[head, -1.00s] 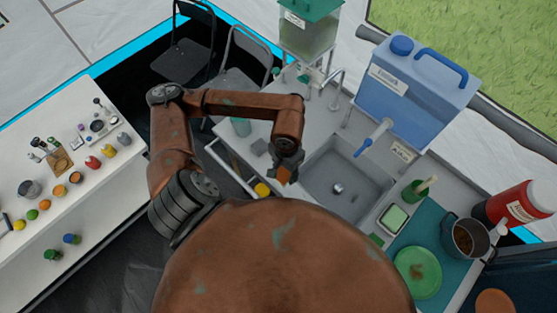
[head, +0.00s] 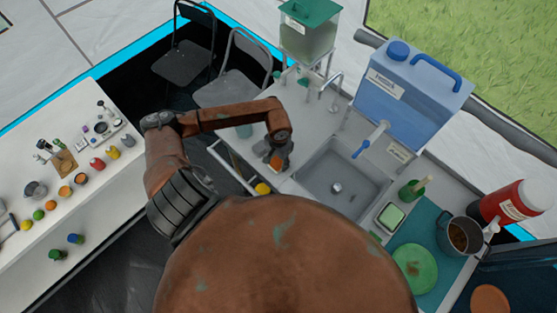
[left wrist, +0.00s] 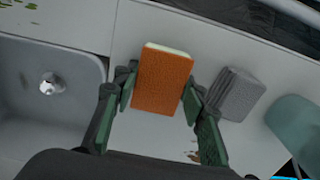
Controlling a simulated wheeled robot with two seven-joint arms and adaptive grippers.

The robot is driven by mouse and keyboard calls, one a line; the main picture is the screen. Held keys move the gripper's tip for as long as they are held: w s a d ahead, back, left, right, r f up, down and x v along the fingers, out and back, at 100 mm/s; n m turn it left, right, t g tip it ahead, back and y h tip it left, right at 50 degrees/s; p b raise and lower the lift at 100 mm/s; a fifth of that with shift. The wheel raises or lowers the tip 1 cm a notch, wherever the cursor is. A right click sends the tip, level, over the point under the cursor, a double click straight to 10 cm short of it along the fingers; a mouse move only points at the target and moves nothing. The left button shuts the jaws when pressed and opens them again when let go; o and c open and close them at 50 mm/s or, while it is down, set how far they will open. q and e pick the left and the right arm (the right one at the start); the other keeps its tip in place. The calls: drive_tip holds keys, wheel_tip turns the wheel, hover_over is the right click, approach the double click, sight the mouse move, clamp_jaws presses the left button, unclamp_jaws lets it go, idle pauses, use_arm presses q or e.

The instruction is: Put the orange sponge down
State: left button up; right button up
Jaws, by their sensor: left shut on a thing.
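The orange sponge (left wrist: 163,82) has a pale edge and sits between the fingers of my left gripper (left wrist: 160,98), which is shut on it. In the head view the sponge (head: 276,162) shows as a small orange patch under my left gripper (head: 278,155), over the counter just left of the sink. I cannot tell whether the sponge touches the counter. A grey sponge-like block (left wrist: 236,93) lies on the counter beside it, to the right in the left wrist view and apart from it. My right gripper is not in view.
The sink (head: 338,182) borders the counter on the right, with a faucet (head: 333,92) behind. A teal cup (left wrist: 296,126) stands beyond the grey block. A yellow round thing (head: 262,188) is near the counter's front edge. The blue water jug (head: 412,90) stands behind the sink.

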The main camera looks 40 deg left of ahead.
sight(279, 161)
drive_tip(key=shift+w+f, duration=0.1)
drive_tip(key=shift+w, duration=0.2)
use_arm(q)
drive_tip(key=shift+f, duration=0.2)
drive_tip(key=o, duration=1)
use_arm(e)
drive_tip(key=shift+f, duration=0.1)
use_arm(q)
drive_tip(key=shift+r, duration=0.1)
drive_tip(key=shift+r, duration=0.15)
drive_tip(key=shift+w+r, duration=0.15)
drive_tip(key=shift+r, duration=0.2)
wheel_tip(279, 161, up, 11)
drive_tip(key=shift+r+b, duration=0.1)
drive_tip(key=shift+b, duration=0.9)
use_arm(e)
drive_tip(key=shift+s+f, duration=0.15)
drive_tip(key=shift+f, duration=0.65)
